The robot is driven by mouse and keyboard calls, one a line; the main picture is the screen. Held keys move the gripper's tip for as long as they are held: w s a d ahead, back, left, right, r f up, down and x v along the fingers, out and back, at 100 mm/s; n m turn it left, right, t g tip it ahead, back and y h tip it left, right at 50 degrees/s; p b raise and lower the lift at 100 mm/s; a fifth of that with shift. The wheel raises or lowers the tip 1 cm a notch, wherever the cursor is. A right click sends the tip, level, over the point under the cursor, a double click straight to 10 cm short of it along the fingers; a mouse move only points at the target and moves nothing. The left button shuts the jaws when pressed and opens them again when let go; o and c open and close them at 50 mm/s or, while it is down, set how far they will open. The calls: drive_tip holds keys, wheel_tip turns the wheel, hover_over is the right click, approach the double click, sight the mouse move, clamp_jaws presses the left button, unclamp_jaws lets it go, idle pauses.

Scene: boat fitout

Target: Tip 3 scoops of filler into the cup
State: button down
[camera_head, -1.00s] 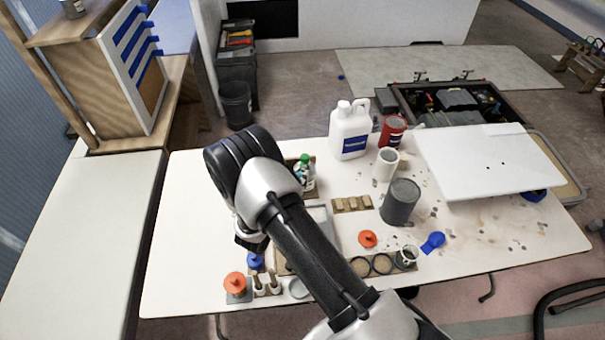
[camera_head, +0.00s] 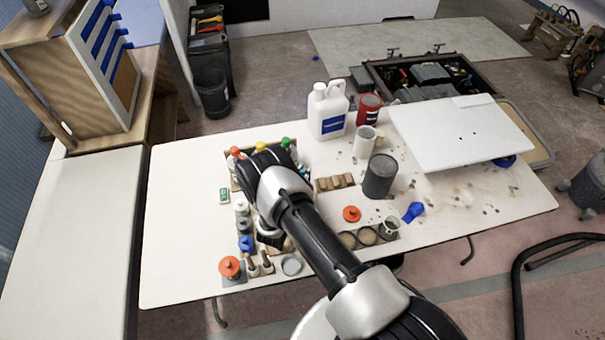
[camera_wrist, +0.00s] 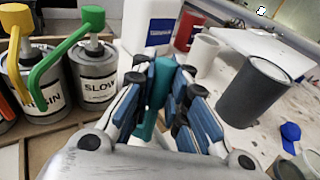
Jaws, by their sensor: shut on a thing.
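My gripper (camera_wrist: 165,100) shows in the wrist view with its blue-padded fingers closed on an upright teal piece (camera_wrist: 160,85). Its lower end is hidden, so I cannot tell whether it is a scoop or whether it holds filler. In the head view my gripper is hidden behind my arm, near the pump bottles. A small grey-green cup (camera_head: 390,226) stands at the right end of a ringed holder (camera_head: 347,240). A white cup (camera_head: 365,141) stands farther back, behind a dark grey can (camera_head: 380,176). I cannot tell which container holds filler.
Labelled pump cans (camera_wrist: 95,80) stand close left of my gripper. A white jug (camera_head: 327,112) and red can (camera_head: 369,108) stand at the back. A blue item (camera_head: 413,211) and an orange lid (camera_head: 351,213) lie near the holder. A white panel (camera_head: 462,135) covers the right.

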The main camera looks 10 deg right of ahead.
drive_tip(key=shift+f+b, duration=3.3)
drive_tip(key=shift+f, duration=0.55)
drive_tip(key=shift+r, duration=0.15)
drive_tip(key=shift+r+p, duration=2.9)
drive_tip(key=shift+r, duration=1.3)
drive_tip(key=shift+a+f, duration=0.1)
drive_tip(key=shift+a, duration=0.05)
